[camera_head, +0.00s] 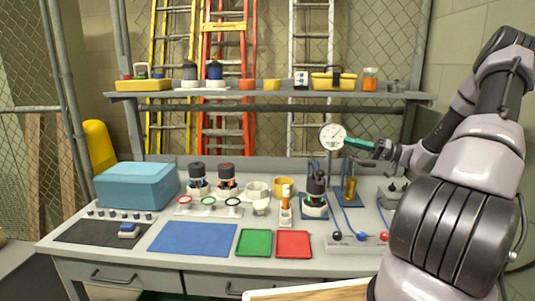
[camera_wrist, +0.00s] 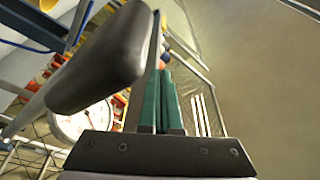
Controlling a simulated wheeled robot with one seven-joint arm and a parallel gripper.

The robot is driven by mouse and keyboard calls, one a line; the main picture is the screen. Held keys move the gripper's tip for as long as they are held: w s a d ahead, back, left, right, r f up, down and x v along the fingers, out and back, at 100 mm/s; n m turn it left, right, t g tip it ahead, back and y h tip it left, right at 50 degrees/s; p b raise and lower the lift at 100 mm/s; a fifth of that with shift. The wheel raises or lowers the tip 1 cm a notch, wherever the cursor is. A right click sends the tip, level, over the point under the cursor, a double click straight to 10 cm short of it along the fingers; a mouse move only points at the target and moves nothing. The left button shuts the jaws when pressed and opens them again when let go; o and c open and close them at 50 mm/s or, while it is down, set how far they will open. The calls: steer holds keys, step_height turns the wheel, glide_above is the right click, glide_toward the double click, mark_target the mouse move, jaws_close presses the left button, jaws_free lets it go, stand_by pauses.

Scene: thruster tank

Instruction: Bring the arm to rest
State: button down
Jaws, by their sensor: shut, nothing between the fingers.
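My arm (camera_head: 440,220) rises on the right side of the head view, bent over toward the bench. My gripper (camera_head: 347,140) points left, level, above the back right of the bench. Its teal fingers are together with nothing between them. In the wrist view the two teal fingers (camera_wrist: 164,80) also lie side by side. The fingertips are close to the white dial gauge (camera_head: 333,136); I cannot tell whether they touch it. The gauge also shows at the lower left of the wrist view (camera_wrist: 80,122). A dark rounded form there hides part of the scene.
The bench holds a blue box (camera_head: 137,186), a blue mat (camera_head: 194,238), a green tray (camera_head: 254,242), a red tray (camera_head: 293,244) and several thruster-like units. A shelf (camera_head: 285,97) with bins runs behind. Upright parts stand below my gripper, including a brass cylinder (camera_head: 350,188).

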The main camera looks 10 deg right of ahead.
steer(key=s+a+r+g+h, duration=0.3)
steer(key=s+a+g+h, duration=0.1)
steer(key=s+a, duration=0.25)
steer(key=s+a+r+g+h, duration=0.3)
steer(key=s+a+g+h, duration=0.15)
steer(key=a, duration=0.25)
steer(key=s+r+m+t+h, duration=0.3)
steer(key=s+r, duration=0.3)
steer(key=s, duration=0.2)
steer(key=s+r+m+t+h, duration=0.3)
steer(key=s+r+t+h, duration=0.1)
steer(key=s, duration=0.5)
steer(key=shift+a+r+h, duration=0.2)
steer(key=shift+r+h, duration=0.15)
steer(key=shift+r, duration=0.5)
